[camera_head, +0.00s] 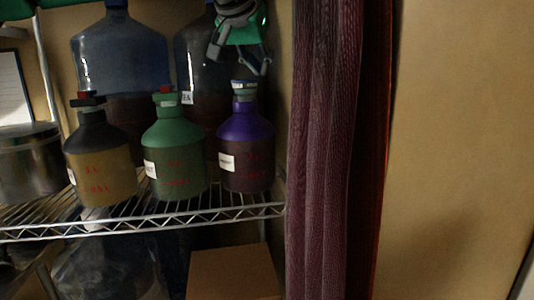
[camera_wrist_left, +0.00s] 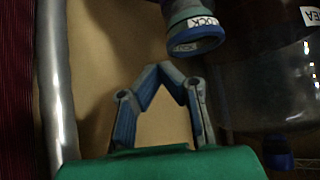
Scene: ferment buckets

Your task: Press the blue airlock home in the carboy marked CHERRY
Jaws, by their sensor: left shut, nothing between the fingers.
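Three small carboys stand on the wire shelf: a yellow one with a dark shoulder (camera_head: 100,152), a green one (camera_head: 174,150) and a purple one (camera_head: 246,150). Their small labels are too blurred to read, so I cannot tell which is CHERRY. The blue airlock (camera_head: 245,83) sits upright at the purple carboy's neck; how deep it is seated is unclear. In the left wrist view the airlock (camera_wrist_left: 196,43) shows a white band reading "LOCK", beside the fingers. My left gripper (camera_head: 238,42) is shut and empty, above the purple carboy; it also shows in the left wrist view (camera_wrist_left: 163,72).
Two large dark glass bottles (camera_head: 120,50) stand behind the carboys. A metal pot (camera_head: 28,165) stands at the left of the wire shelf (camera_head: 150,222). A purple curtain (camera_head: 330,150) hangs to the right. A cardboard box (camera_head: 233,273) is below.

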